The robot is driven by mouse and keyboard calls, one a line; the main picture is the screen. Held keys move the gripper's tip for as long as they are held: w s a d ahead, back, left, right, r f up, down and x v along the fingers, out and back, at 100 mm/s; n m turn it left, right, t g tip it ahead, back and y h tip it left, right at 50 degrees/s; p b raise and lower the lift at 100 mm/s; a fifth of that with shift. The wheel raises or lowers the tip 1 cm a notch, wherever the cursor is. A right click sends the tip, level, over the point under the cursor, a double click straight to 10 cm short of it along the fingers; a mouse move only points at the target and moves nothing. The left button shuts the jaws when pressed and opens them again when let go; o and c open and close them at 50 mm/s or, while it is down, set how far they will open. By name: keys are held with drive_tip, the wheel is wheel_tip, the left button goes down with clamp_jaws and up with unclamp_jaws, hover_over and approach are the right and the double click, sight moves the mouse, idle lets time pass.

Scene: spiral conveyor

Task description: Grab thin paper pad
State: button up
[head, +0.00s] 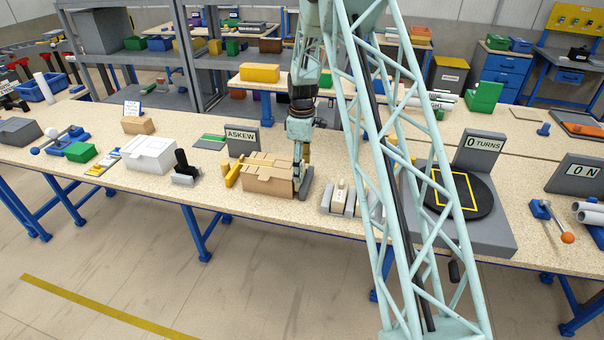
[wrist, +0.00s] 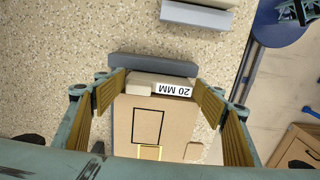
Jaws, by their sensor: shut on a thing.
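A tan block labelled "20 MM" (wrist: 160,85), which looks like the thin paper pad, sits between my fingertips in the wrist view. My gripper (wrist: 158,88) is shut on it, with ribbed yellow-brown pads at its left and right ends. In the head view my gripper (head: 299,182) points down at the right end of a tan cardboard box (head: 262,186). The pad cannot be made out clearly there. In the wrist view a tan surface with black and yellow outlines (wrist: 148,125) lies just below the pad.
A dark grey bar (wrist: 150,64) lies just beyond the pad. An "ASKEW" sign (head: 242,141) stands behind the box. A yellow piece (head: 232,173) is at its left. Grey blocks (head: 338,199) stand to the right, before a black turntable (head: 462,197).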

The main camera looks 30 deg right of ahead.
wheel_tip(320, 180, up, 15)
drive_tip(key=shift+f+b, duration=0.2)
drive_tip(key=shift+b, duration=0.15)
drive_tip(key=shift+d, duration=0.15)
idle(0.7)
